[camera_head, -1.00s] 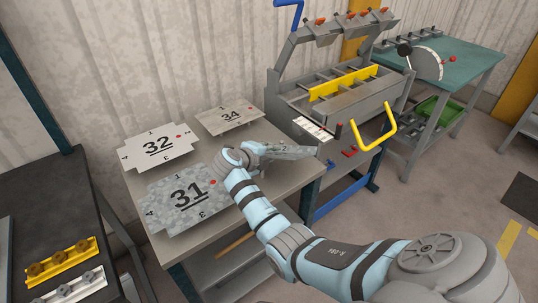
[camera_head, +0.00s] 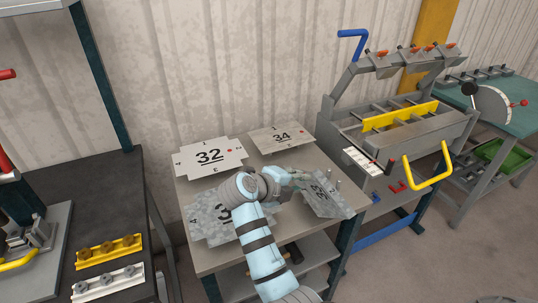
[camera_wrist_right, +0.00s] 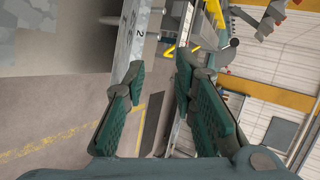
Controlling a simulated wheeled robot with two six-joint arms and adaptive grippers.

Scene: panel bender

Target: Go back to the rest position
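My right arm reaches over the grey table (camera_head: 215,262), with its gripper (camera_head: 296,180) above the table's right half. In the right wrist view the gripper (camera_wrist_right: 160,100) has its two green-padded fingers apart, with floor visible between them. A tilted, mottled metal sheet (camera_head: 325,196) stands close to the fingertips near the table's right edge. A narrow marked sheet surface (camera_wrist_right: 138,30) shows beside the left finger in the wrist view; whether it touches is unclear. My left gripper is not in view.
Sheet 32 (camera_head: 208,157) and sheet 34 (camera_head: 281,138) lie at the back of the table. Another mottled sheet (camera_head: 205,224) lies partly under my arm. The panel bender (camera_head: 400,135) stands right. A dark bench (camera_head: 110,200) with yellow and white holders is left.

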